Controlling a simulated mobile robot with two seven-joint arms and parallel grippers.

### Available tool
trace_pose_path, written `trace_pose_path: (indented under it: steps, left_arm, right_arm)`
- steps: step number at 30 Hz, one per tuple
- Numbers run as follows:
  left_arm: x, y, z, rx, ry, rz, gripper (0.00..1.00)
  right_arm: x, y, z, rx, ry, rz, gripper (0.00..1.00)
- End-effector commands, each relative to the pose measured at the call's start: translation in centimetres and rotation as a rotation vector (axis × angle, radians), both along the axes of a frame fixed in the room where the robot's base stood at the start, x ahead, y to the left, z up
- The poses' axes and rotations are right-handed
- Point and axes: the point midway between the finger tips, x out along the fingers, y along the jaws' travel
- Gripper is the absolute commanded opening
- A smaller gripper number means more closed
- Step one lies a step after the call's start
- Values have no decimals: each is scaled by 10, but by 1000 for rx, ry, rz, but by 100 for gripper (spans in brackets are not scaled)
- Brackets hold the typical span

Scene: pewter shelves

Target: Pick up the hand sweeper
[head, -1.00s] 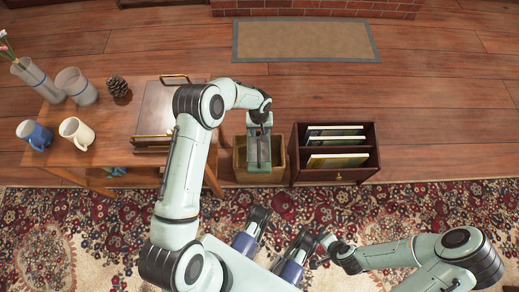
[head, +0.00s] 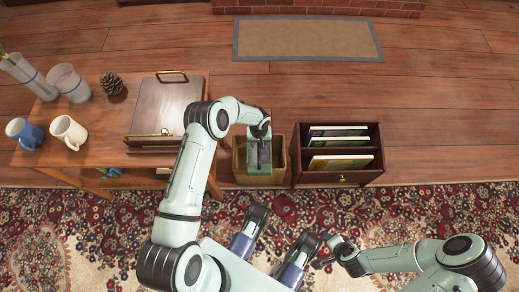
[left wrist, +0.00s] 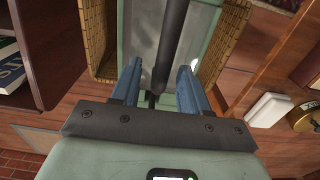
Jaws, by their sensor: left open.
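The hand sweeper (head: 258,169) stands in a wicker basket (head: 240,160) on the floor, with a pale green body and a dark handle. In the left wrist view the sweeper's dark handle (left wrist: 172,40) runs up between the two blue fingers of my left gripper (left wrist: 158,82). The fingers are apart, one on each side of the handle. I cannot tell whether either touches it. The basket's woven wall (left wrist: 97,35) shows close by. My right gripper (head: 326,257) is low in the head view, away from the basket; its fingers are unclear.
A wooden table (head: 103,130) with mugs, glass vases, a pinecone and a wooden box stands left of the basket. A dark wooden rack (head: 340,178) holding books stands close on its right. The floor behind is open up to a mat (head: 306,40).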

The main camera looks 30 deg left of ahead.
Motion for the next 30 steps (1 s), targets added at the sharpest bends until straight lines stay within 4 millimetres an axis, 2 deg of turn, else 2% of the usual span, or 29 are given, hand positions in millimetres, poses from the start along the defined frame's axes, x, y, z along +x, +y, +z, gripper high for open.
trace_pose_path:
  steps: [6, 7, 9, 11, 30]
  left_arm:
    - [1, 0, -2, -1, -3, 1, 45]
    - [1, 0, -2, 0, -2, 1, 41]
    - [1, 0, -2, 0, -2, 1, 19]
    - [1, 0, -2, 0, -2, 1, 0]
    - [0, 0, -2, 0, -1, 0, 0]
  right_arm:
    - [-2, -1, -1, -1, 7, -1, 43]
    - [-2, -1, -1, -1, 7, -1, 43]
    - [-2, -1, -1, 0, 7, -1, 43]
    - [-2, -1, -1, 0, 7, -1, 43]
    - [-2, 0, -1, 0, 7, -1, 43]
